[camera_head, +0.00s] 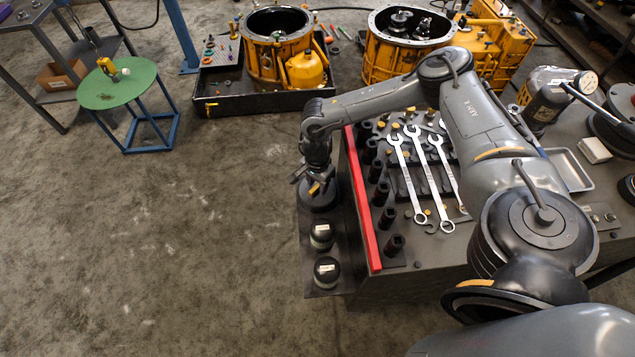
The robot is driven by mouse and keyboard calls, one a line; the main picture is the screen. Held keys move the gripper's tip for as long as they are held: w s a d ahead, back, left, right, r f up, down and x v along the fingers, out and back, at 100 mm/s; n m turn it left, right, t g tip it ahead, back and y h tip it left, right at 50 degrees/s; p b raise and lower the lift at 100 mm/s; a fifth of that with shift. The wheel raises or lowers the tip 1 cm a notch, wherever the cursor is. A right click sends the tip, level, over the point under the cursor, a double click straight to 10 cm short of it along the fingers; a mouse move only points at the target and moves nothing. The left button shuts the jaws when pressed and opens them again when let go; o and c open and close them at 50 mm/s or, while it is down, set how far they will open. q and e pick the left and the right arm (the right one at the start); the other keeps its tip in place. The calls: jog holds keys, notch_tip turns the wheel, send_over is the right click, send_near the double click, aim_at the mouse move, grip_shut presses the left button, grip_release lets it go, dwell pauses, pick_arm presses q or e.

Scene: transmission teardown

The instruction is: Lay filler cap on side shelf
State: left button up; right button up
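My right gripper (313,184) points down over the side shelf (347,284), a low dark ledge along the left side of the workbench. A small yellow-orange piece (315,188) shows at its fingertips. I cannot tell if this is the filler cap, or if it is gripped or part of the gripper. A dark round object (319,201) lies just below the fingers, partly hidden by them. Two dark round jars with pale labels, one behind (322,236) and one in front (327,271), stand on the shelf. My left gripper is out of view.
A red strip (362,200) edges the workbench beside the shelf. Black sockets (389,218) and several wrenches (407,175) lie on the bench. Yellow housings (277,64) stand at the back. A green round stool (118,88) is at the left. The floor between is clear.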

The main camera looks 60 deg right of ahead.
aim_at(317, 185)
jog(key=shift+r, duration=0.55)
notch_tip(317, 185, up, 11)
jog(key=p, duration=0.3)
jog(key=shift+p, duration=0.4)
jog(key=shift+r, duration=0.2)
